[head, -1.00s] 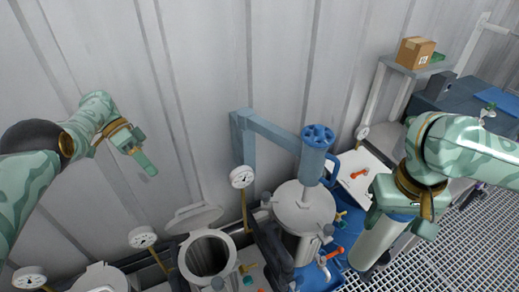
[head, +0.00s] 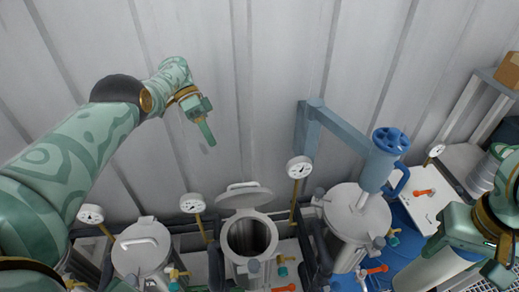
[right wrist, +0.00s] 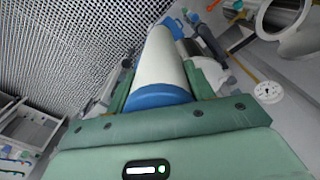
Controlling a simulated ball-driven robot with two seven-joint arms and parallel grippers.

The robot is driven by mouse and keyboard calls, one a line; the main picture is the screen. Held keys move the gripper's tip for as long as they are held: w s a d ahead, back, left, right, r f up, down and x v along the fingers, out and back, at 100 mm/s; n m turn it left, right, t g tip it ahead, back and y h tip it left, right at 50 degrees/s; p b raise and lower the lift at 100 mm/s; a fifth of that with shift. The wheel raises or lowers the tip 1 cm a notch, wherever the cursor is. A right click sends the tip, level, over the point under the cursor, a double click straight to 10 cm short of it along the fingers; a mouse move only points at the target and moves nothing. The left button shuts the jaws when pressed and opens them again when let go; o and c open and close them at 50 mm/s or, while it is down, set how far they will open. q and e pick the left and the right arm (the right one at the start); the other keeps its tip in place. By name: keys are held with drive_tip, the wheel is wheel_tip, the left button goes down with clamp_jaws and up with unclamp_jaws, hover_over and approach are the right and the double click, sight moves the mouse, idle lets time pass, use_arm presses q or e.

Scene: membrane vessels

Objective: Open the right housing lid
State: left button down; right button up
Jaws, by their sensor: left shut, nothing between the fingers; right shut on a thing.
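The right housing lid (head: 357,208) is a round grey plate lying closed on the right housing (head: 350,255). A blue hoist arm (head: 345,130) with a blue handwheel (head: 391,139) stands over it, and its lower rod reaches down to the lid. My left gripper (head: 208,133) is shut and empty in the air, above and left of the middle housing and away from the right lid. My right gripper (head: 452,235) is right of the right housing. It is shut on a white cylinder with blue ends (head: 440,270), which also shows between the fingers in the right wrist view (right wrist: 163,65).
The middle housing (head: 250,240) is open, its lid (head: 243,195) tipped back. The left housing lid (head: 142,248) is closed. Pressure gauges (head: 299,167) on posts, pipes and small valves crowd around the housings. The air before the corrugated wall (head: 270,80) is free.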

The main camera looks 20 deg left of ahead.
use_arm(q)
drive_tip(key=a+f+y+b, duration=0.1)
drive_tip(key=a+f+y, duration=0.15)
drive_tip(key=a, duration=0.55)
drive_tip(key=m+t+y+b, duration=0.2)
drive_tip(key=m+t+y, duration=0.35)
drive_tip(key=m, duration=1.45)
hover_over(247, 184)
drive_tip(key=s, duration=0.2)
drive_tip(key=f, duration=0.1)
drive_tip(key=shift+g, duration=0.45)
drive_tip(key=f+b, duration=0.1)
drive_tip(key=f, duration=0.2)
drive_tip(key=f+b, duration=0.1)
drive_tip(key=f, duration=0.6)
drive_tip(key=shift+w+d+b, duration=0.15)
drive_tip(key=shift+d+b, duration=0.25)
drive_tip(key=shift+w, duration=0.1)
